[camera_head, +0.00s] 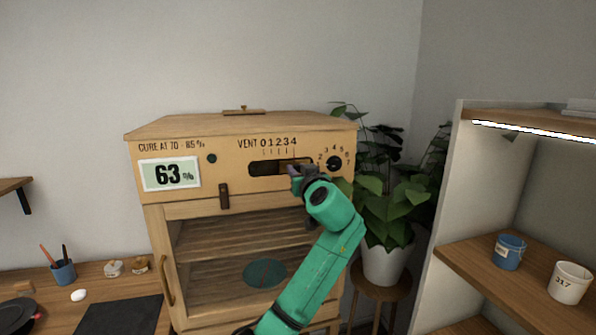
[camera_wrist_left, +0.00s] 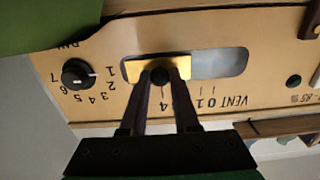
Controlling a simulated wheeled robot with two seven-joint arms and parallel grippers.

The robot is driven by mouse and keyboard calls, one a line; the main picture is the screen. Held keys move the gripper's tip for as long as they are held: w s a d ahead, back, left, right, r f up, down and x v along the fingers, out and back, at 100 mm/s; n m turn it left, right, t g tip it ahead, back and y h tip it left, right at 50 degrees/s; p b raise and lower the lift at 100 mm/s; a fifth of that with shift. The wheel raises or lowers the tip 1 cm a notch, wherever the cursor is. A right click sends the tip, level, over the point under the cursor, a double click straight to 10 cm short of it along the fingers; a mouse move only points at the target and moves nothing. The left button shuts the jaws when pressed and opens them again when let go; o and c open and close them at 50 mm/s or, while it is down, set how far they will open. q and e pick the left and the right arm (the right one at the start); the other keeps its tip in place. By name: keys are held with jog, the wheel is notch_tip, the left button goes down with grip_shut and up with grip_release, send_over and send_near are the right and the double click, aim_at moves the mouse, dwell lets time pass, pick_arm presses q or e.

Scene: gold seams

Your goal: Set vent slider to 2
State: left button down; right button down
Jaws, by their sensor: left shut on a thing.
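The vent slider is a brass plate (camera_wrist_left: 132,70) with a round black knob (camera_wrist_left: 160,76), set in a slot under the VENT 0–4 scale. In the wrist view, which is upside down, the knob lines up about with the 4. The dark slot opening (camera_wrist_left: 220,64) shows toward the low numbers, and in the head view (camera_head: 266,168) it lies left of my gripper. My left gripper (camera_head: 297,172) is shut on the knob, with its fingers (camera_wrist_left: 160,85) on either side of it. In the head view the gripper hides the knob. My right gripper is not in view.
The wooden cabinet (camera_head: 230,205) has a 63 % display (camera_head: 171,174) and a dial (camera_head: 334,163) just right of the slot. A green disc (camera_head: 264,273) lies inside. A potted plant (camera_head: 385,262) and a shelf unit (camera_head: 447,215) stand to the right.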

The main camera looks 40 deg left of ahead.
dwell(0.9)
pick_arm(q)
jog(key=s+a+b, duration=0.2)
jog(key=shift+s+f, duration=0.15)
jog(key=shift+s, duration=0.2)
jog(key=shift+s+a+r, duration=0.2)
jog(key=shift+s+a, duration=0.05)
jog(key=shift+s, duration=0.2)
jog(key=c, duration=0.7)
grip_release()
jog(key=shift+w+d, duration=0.1)
jog(key=shift+w, duration=0.05)
jog(key=b, duration=0.6)
send_near(280, 167)
jog(key=v, duration=0.8)
jog(key=shift+d, duration=0.15)
